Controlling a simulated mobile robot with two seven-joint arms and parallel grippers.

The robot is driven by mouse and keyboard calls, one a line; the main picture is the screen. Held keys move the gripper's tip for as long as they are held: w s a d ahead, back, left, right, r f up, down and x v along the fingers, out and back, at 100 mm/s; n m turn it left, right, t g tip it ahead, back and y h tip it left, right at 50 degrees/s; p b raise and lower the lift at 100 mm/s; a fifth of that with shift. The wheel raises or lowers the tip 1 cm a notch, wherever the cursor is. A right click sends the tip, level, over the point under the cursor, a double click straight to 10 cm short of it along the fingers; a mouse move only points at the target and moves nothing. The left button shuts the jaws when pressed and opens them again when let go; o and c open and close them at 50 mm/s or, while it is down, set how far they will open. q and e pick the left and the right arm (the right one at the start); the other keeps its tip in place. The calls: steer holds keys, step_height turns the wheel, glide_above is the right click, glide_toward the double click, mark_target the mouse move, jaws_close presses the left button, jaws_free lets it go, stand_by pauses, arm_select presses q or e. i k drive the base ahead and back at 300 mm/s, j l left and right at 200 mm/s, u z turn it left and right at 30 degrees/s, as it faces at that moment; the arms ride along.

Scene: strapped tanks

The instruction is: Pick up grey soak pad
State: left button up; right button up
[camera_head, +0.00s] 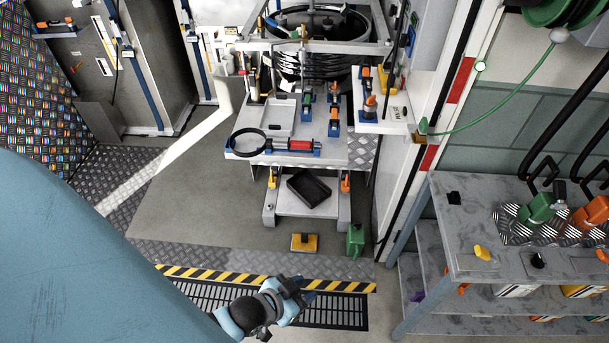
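I cannot single out a grey soak pad for certain in this view. A pale grey, flat rectangular piece (280,119) lies on the left part of the cart's top, but I cannot tell whether it is a pad or a tray. My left gripper (297,291) is low in the middle of the view, over the floor grating and well short of the cart. It is seen from above, small and dark, and its finger gap is unclear. Nothing is visibly held in it. My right gripper is not in view.
The cart (241,155) carries a black ring and several tools; a black tray (309,188) sits on its lower shelf. A yellow block (304,243) and green can (355,241) stand on the floor. A grey shelf unit (432,218) fills the right. Floor left of the cart is clear.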

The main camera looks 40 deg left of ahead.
mark_target(303, 242)
steer(key=k+j+u, duration=0.1)
steer(key=u, duration=0.95)
steer(key=k+j, duration=0.05)
